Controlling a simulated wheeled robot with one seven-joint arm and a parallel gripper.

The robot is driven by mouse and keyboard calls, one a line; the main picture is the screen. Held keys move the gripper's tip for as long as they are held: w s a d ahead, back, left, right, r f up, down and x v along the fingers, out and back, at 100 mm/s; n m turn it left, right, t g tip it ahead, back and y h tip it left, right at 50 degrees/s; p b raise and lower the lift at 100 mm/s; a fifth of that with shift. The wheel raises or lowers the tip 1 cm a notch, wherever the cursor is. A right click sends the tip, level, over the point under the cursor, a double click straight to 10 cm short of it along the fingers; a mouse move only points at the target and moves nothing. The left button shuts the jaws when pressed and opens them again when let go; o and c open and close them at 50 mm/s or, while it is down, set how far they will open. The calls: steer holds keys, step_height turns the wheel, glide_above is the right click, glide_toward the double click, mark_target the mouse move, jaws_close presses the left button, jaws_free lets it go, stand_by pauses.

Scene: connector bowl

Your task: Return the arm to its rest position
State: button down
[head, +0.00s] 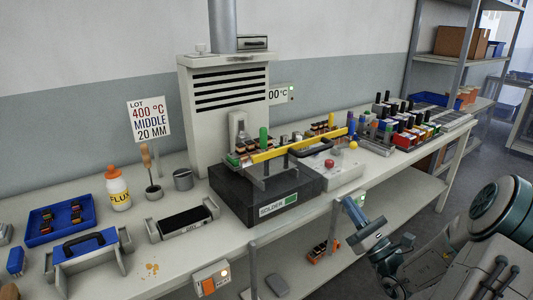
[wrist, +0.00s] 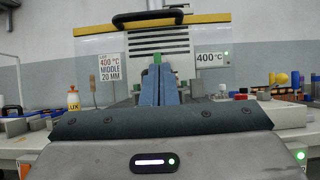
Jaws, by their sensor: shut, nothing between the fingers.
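My gripper (head: 348,203) is in front of the bench edge, at the right of the middle in the head view. My arm reaches to it from the lower right. In the wrist view, its two blue fingers (wrist: 159,85) stand side by side, pressed together with nothing between them. The gripper is clear of the bench and holds no object.
The bench (head: 140,260) carries a dark solder unit (head: 255,205) with a yellow-barred carrier, a flux bottle (head: 118,192), a blue tray (head: 40,232) and racks of coloured parts (head: 410,130). A lower shelf (head: 295,262) lies below. Grey floor is open at right.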

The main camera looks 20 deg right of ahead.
steer(key=s+a+n+g+y+p, duration=0.2)
steer(key=s+a+n+g+y, duration=0.1)
steer(key=a+n+g, duration=0.8)
steer(key=s+a+n+g+y+p, duration=0.3)
steer(key=a+n+g, duration=0.45)
steer(key=a, duration=0.65)
steer(key=s+a+n+g+h+p, duration=0.1)
steer(key=s+a+n+g+h, duration=0.1)
steer(key=s+n+g+h, duration=0.65)
steer(key=s+d+r+n+t+h+p, duration=0.2)
steer(key=d+r+n+t+h, duration=0.2)
steer(key=d+r+t+h, duration=0.1)
steer(key=shift+s+d+r+n+t+h+p, duration=0.15)
steer(key=shift+s+d+n+t+h+p, duration=0.25)
steer(key=shift+t, duration=0.4)
steer(key=shift+w+a, duration=0.1)
steer(key=shift+w, duration=0.05)
